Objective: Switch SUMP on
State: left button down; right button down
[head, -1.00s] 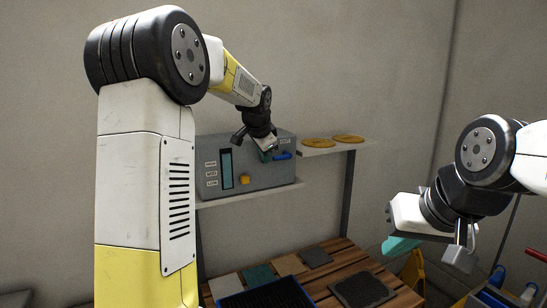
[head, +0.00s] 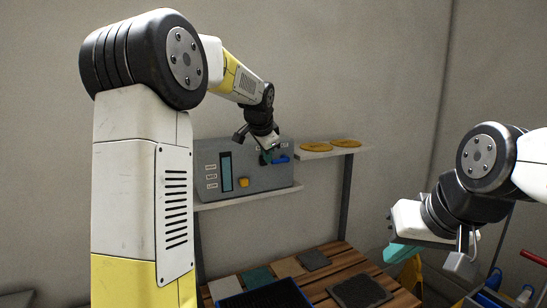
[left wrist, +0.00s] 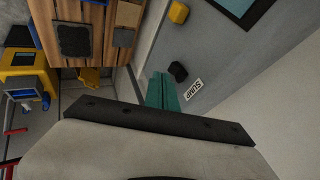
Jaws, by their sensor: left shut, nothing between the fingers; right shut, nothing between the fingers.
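The grey control box (head: 250,175) stands on a wall shelf. In the left wrist view its panel (left wrist: 225,55) carries a SUMP label (left wrist: 194,89) with a small black switch (left wrist: 177,72) beside it. My left gripper (head: 266,157) is in front of the box's right part, shut and empty. Its teal fingers (left wrist: 162,92) lie close beside the black switch; I cannot tell whether they touch it. The switch is not clear in the head view. My right gripper (head: 402,253) is shut and empty at the right, away from the box.
The box has a yellow knob (head: 243,183), a display (head: 226,171) and a blue piece (head: 280,159) near my left fingers. Below is a slatted wooden table (head: 335,270) with mats. A yellow stand (head: 411,275) is beyond it.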

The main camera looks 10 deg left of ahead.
pick_arm(q)
jog(key=v, duration=1)
jog(key=shift+w+r, duration=0.1)
jog(key=shift+w, duration=0.05)
